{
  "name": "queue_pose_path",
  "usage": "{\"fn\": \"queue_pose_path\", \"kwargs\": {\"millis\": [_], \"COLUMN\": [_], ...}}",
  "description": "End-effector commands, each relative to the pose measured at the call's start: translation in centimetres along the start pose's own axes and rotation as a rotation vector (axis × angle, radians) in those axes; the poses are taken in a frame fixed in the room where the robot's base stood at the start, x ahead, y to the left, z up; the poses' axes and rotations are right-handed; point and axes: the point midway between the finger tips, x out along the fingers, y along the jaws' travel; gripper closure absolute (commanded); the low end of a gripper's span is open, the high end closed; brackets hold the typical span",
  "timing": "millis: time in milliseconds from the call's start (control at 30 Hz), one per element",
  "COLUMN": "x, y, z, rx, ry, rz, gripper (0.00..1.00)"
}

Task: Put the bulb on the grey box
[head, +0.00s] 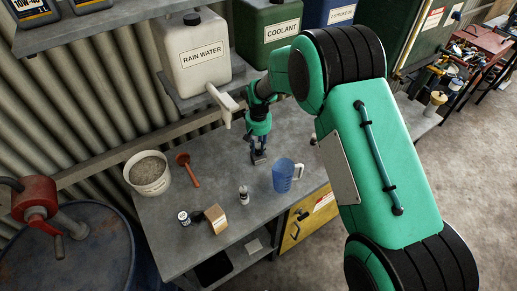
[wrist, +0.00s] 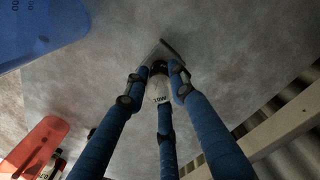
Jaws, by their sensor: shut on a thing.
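My gripper (head: 257,150) reaches down close over the grey workbench, left of the blue jug. In the wrist view, my gripper's blue fingers (wrist: 159,78) are shut around the bulb (wrist: 159,93), a pale piece marked "10W" with a dark end. In the head view the fingers mostly hide the bulb. A small grey shape with a dark edge, apparently the grey box (wrist: 166,50), shows just beyond the bulb in the wrist view. Whether the bulb touches it, I cannot tell.
A blue jug (head: 284,176) stands right of my gripper. A red scoop (head: 187,170) and a gravel bucket (head: 148,175) are left. A shelf with canisters overhangs behind.

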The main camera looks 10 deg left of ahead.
Motion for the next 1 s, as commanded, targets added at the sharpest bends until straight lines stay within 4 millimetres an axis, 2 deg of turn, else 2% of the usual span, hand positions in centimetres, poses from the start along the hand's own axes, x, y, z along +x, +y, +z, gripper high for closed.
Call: {"fn": "queue_pose_path", "kwargs": {"millis": [467, 500, 567, 1000], "x": [0.40, 0.32, 0.31, -0.23], "y": [0.00, 0.00, 0.00, 0.00], "z": [-0.05, -0.05, -0.05, -0.08], "rx": [0.000, 0.000, 0.000, 0.000], "ry": [0.001, 0.001, 0.001, 0.002], "rz": [0.000, 0.000, 0.000, 0.000], "gripper": [1.00, 0.68, 0.57, 0.57]}}
